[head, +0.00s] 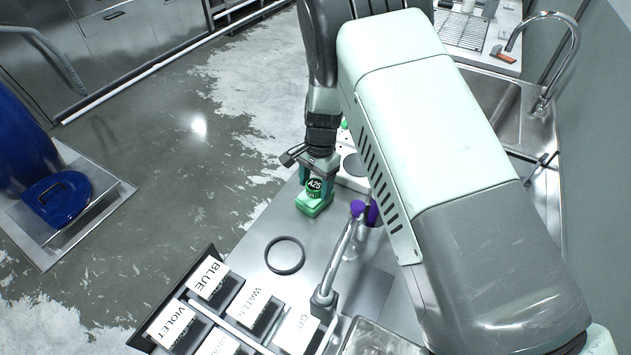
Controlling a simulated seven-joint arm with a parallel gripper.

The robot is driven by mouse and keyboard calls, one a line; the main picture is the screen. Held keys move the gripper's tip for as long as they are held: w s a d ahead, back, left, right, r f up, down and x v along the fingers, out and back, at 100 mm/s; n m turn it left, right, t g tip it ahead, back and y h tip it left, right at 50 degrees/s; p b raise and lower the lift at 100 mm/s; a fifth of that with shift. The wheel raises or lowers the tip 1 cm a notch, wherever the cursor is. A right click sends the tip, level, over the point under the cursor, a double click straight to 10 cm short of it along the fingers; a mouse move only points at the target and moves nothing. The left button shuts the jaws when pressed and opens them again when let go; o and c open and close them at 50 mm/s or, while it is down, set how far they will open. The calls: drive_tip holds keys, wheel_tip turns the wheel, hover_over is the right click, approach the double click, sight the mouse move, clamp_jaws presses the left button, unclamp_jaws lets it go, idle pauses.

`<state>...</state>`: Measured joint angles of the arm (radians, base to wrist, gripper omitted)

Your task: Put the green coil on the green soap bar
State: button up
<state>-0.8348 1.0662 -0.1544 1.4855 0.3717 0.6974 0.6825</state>
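The green coil (314,187), with a dark green round label reading "A25", is between the fingers of my gripper (315,172). The fingers sit close against it on both sides. The green soap bar (313,207) is a light green block on the steel table, directly beneath the coil. The coil appears to touch the top of the bar or hover just above it; I cannot tell which. My gripper points down from above, and part of the coil is hidden by the fingers.
A dark ring (285,255) lies on the steel table in front of the bar. Purple-topped items (358,208) stand to the right, beside a metal spout (336,262). Labelled bins, including BLUE (209,277), are at the lower left. A white unit (350,180) stands just behind.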

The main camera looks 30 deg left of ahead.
sight(320, 180)
drive_tip(key=shift+o, duration=0.5)
wheel_tip(320, 180, up, 12)
drive_tip(key=w, duration=0.1)
drive_tip(key=shift+w+d, duration=0.2)
drive_tip(key=shift+r, duration=0.2)
drive_tip(key=s+d+r+n+t+y, duration=0.1)
drive_tip(key=s+d+r+t+y, duration=0.15)
drive_tip(key=d+r, duration=1.95)
drive_tip(key=s+d+r+n+t+h, duration=0.1)
drive_tip(key=s+d+r+t, duration=0.1)
drive_tip(key=s+d, duration=0.5)
drive_tip(key=s+d+r+n+t+h, duration=0.1)
drive_tip(key=s+d+r+t+h, duration=0.1)
drive_tip(key=s+d, duration=0.5)
drive_tip(key=s+r, duration=0.1)
drive_tip(key=s, duration=0.2)
drive_tip(key=shift+d, duration=0.35)
